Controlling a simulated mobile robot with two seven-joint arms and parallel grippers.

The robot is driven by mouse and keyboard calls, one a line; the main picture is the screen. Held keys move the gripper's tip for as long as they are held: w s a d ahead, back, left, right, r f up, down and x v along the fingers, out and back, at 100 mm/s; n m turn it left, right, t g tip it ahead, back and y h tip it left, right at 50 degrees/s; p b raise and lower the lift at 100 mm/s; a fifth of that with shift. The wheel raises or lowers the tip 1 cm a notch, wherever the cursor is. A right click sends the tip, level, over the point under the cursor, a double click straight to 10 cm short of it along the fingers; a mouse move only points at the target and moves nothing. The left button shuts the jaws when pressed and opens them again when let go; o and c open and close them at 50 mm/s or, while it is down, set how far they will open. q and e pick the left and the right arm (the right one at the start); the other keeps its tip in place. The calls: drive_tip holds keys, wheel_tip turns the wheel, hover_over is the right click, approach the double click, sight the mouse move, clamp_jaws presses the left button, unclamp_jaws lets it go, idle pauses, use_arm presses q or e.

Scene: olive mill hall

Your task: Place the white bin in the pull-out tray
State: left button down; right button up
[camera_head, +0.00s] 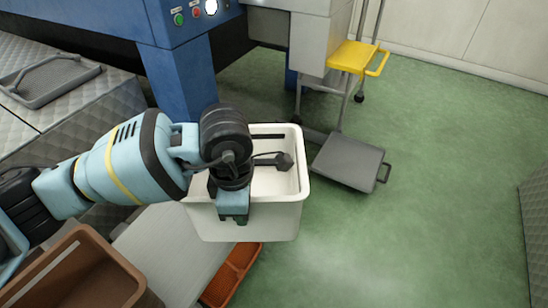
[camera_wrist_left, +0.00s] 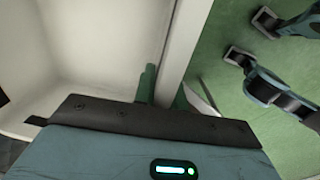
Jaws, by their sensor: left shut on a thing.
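The white bin (camera_head: 248,222) hangs upright in the middle of the head view, held above the floor. My left gripper (camera_head: 233,207) is shut on the bin's near wall from above. In the left wrist view the bin's wall (camera_wrist_left: 175,45) runs between the fingers, with the bin's inside to the left. A dark shape shows inside the bin; I cannot tell what it is. A low grey tray (camera_head: 348,163) with a handle on its right side lies beyond the bin to the right and looks like the pull-out tray. My right gripper is not in the head view.
A yellow step (camera_head: 352,56) on a grey frame stands behind the grey tray. A blue machine (camera_head: 180,75) is at back left. A brown crate (camera_head: 75,275) and an orange tray (camera_head: 232,275) are low at left.

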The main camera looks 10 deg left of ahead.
sight(212, 210)
use_arm(q)
drive_tip(key=s+a+r+m, duration=0.1)
drive_tip(key=m, duration=0.1)
drive_tip(key=a+r+m, duration=0.1)
drive_tip(key=a+m, duration=0.1)
drive_tip(key=m, duration=0.1)
drive_tip(key=s+a+r+m, duration=0.1)
drive_tip(key=m, duration=0.2)
drive_tip(key=shift+s+a+r, duration=0.1)
drive_tip(key=shift+s+a, duration=0.05)
drive_tip(key=shift+s, duration=0.15)
drive_tip(key=s+a+r+m, duration=0.3)
drive_tip(key=s+a+m, duration=0.2)
drive_tip(key=m, duration=0.6)
drive_tip(key=shift+a+r+m, duration=0.15)
drive_tip(key=shift+r+m, duration=0.2)
drive_tip(key=shift+m, duration=0.05)
